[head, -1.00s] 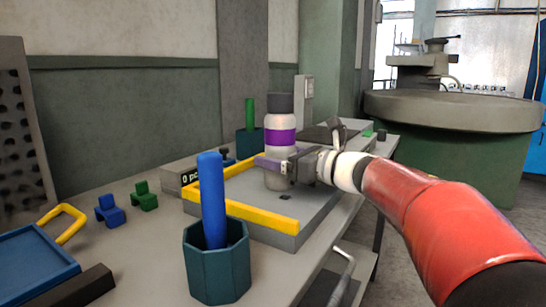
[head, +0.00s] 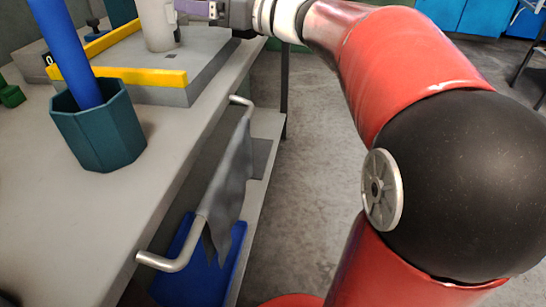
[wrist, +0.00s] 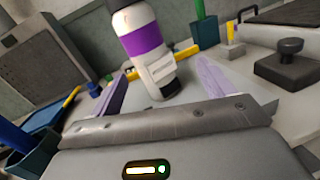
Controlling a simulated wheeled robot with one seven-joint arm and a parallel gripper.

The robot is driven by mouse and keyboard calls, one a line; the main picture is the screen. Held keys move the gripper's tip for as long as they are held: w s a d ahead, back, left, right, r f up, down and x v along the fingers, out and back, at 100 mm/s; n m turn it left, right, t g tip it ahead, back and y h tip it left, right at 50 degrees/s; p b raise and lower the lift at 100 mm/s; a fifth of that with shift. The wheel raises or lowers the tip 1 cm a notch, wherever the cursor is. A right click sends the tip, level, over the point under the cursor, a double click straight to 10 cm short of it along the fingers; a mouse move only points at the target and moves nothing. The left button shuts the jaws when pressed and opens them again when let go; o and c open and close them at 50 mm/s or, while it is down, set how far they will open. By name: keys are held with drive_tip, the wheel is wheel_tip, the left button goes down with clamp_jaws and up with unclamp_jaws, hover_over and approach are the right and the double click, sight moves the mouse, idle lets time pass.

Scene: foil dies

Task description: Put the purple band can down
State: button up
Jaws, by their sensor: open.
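The purple band can is pale with a dark cap and a purple band. In the wrist view the can (wrist: 146,42) shows between and beyond my spread purple fingers, with its cap cut off at the top edge. In the head view only the lower part of the can (head: 158,28) shows, upright on a grey platform (head: 200,62) with yellow edge strips. My gripper (wrist: 161,68) is open around the can. In the head view my gripper (head: 196,8) is at the top edge, beside the can. I cannot tell whether a finger touches it.
A teal octagonal cup (head: 100,130) with a blue rod (head: 68,45) stands in front of the platform. A metal rail with a grey cloth (head: 230,180) runs along the bench edge. A black knob (wrist: 291,46) on a block lies right in the wrist view.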

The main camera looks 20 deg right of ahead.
drive_tip(key=s+d+f+m+t+h, duration=0.1)
drive_tip(key=s+d+f+m+h, duration=0.3)
drive_tip(key=m, duration=0.6)
drive_tip(key=d+f+m+t+h, duration=0.1)
drive_tip(key=d+m+h, duration=0.1)
drive_tip(key=m+h, duration=0.55)
drive_tip(key=s+d+f+m+t+h, duration=0.1)
drive_tip(key=s+d+f+m+h, duration=0.2)
drive_tip(key=m, duration=0.9)
drive_tip(key=s+a+f+m+g, duration=0.3)
drive_tip(key=s+f+m+g, duration=0.2)
drive_tip(key=s+f+m, duration=0.2)
drive_tip(key=s+a+f+m+g+y, duration=0.1)
drive_tip(key=s+a+f+m+g, duration=0.2)
drive_tip(key=s+f, duration=0.9)
drive_tip(key=f+m+g, duration=0.1)
drive_tip(key=m+g, duration=0.1)
drive_tip(key=m, duration=0.2)
drive_tip(key=shift+a+g, duration=0.15)
drive_tip(key=shift+g, duration=0.15)
drive_tip(key=shift+r, duration=0.1)
